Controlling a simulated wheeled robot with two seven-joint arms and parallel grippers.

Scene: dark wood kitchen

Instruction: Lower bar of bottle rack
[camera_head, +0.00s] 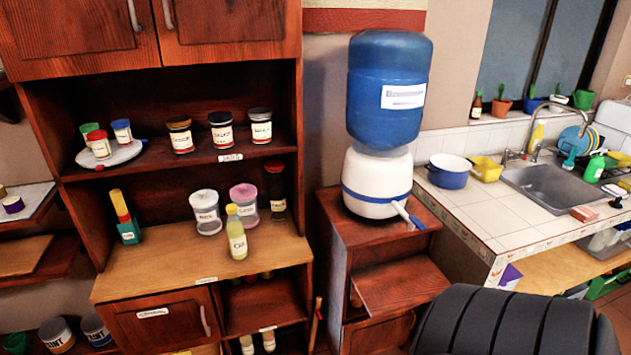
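No bottle rack with a bar can be made out for certain. The dark wood cabinet has an open lower compartment (262,302) right of its labelled door. Dark bottle tops show in this compartment, and pale bottles (258,343) stand below it, cut off by the frame's bottom edge. An oil bottle (237,236) stands upright on the cabinet's counter (180,262). The small stand (335,240) under the water dispenser (376,180) has a tilted wooden panel (400,286). Neither gripper shows.
A black ribbed shape like a chair back (510,325) fills the lower right foreground. Several jars (205,212) stand on the cabinet. A tiled counter with a sink (555,180) and a blue pot (449,172) is at right. Paint cans (57,335) sit at lower left.

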